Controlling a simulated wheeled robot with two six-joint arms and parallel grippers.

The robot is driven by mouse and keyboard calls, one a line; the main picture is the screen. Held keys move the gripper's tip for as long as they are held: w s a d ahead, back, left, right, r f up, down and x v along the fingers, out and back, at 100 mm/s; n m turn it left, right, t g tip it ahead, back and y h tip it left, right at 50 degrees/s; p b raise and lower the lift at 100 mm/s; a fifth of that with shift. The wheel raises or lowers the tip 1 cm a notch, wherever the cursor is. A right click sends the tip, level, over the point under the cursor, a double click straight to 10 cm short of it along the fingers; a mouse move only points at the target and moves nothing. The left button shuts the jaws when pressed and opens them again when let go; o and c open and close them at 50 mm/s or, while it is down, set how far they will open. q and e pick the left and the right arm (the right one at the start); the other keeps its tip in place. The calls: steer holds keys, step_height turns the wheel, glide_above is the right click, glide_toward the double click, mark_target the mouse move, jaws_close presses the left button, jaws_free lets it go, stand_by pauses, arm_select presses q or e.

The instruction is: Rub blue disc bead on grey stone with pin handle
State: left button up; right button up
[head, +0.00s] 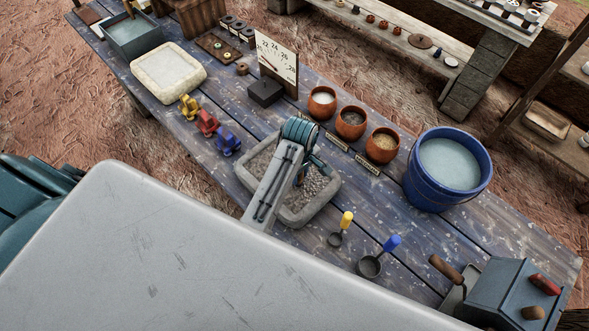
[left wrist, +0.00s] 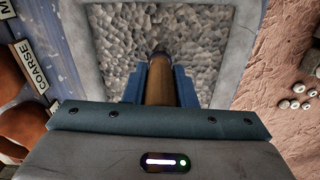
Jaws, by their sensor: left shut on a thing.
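The grey stone (head: 247,173) is a shallow block with a raised pale rim and a rough, speckled inner face, on the blue-grey table. It fills the upper part of the left wrist view (left wrist: 200,17). My left gripper (head: 316,168) is over it, shut on the tan, rod-like pin handle (left wrist: 159,88). The handle points at the rough face and ends in a dark tip. I cannot make out the blue disc bead at that tip, nor whether the tip touches the stone. My right gripper is not in view.
Three terracotta bowls (head: 351,123) stand behind the stone, with a blue bucket (head: 436,192) to their right. Yellow, red and blue stands (head: 207,122) are to the left, near a pale basin (head: 190,86). Two small scoops (head: 370,266) lie to the front right.

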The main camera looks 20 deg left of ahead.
arm_select(q)
steer(key=shift+s+d, duration=0.25)
steer(key=shift+d, duration=0.45)
steer(key=shift+s+d, duration=0.2)
steer(key=shift+d, duration=0.5)
steer(key=shift+w+a, duration=0.85)
steer(key=shift+a, duration=1.65)
steer(key=shift+w+a, duration=0.9)
steer(key=shift+a, duration=1.55)
steer(key=shift+w+a, duration=0.85)
steer(key=shift+a, duration=1.65)
steer(key=shift+s+d+f, duration=0.1)
steer(key=shift+s+d, duration=0.65)
steer(key=shift+d, duration=1.3)
steer(key=shift+s+d+r, duration=0.1)
steer(key=shift+s+d, duration=0.6)
steer(key=shift+d, duration=1.3)
steer(key=shift+s+d+f, duration=0.1)
steer(key=shift+s+d, duration=0.65)
steer(key=shift+d, duration=1.3)
steer(key=shift+s+d, duration=0.2)
steer(key=shift+d, duration=0.4)
steer(key=shift+s+d, duration=0.2)
steer(key=shift+d, duration=0.35)
steer(key=shift+w+a, duration=0.85)
steer(key=shift+a, duration=1.55)
steer(key=shift+w+a, duration=0.9)
steer(key=shift+a, duration=1.55)
steer(key=shift+w+a, duration=0.85)
steer(key=shift+a, duration=1.55)
